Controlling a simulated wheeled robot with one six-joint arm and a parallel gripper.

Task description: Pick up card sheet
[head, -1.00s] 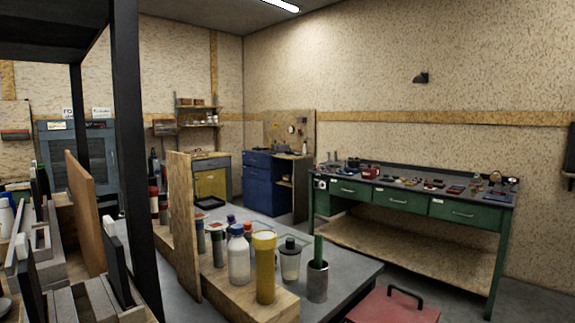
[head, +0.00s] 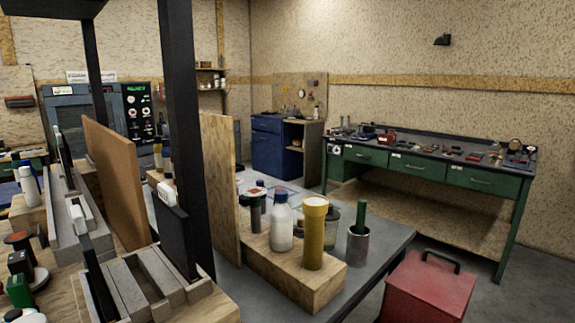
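I cannot make out a card sheet for certain. A smooth, plain brown sheet (head: 116,188) stands upright, slightly tilted, among grey slotted blocks on the wooden bench at the left; I cannot tell whether it is card or board. Pale flat pieces (head: 290,193) lie on the grey table behind the bottles, partly hidden and too small to identify. My gripper is not in view.
A black post (head: 188,130) and a chipboard panel (head: 218,190) stand between bench and table. A white bottle (head: 282,227) and yellow cylinder (head: 313,232) stand on a wooden block (head: 290,275). A red box (head: 428,288) is at lower right. Green workbench (head: 418,168) stands behind.

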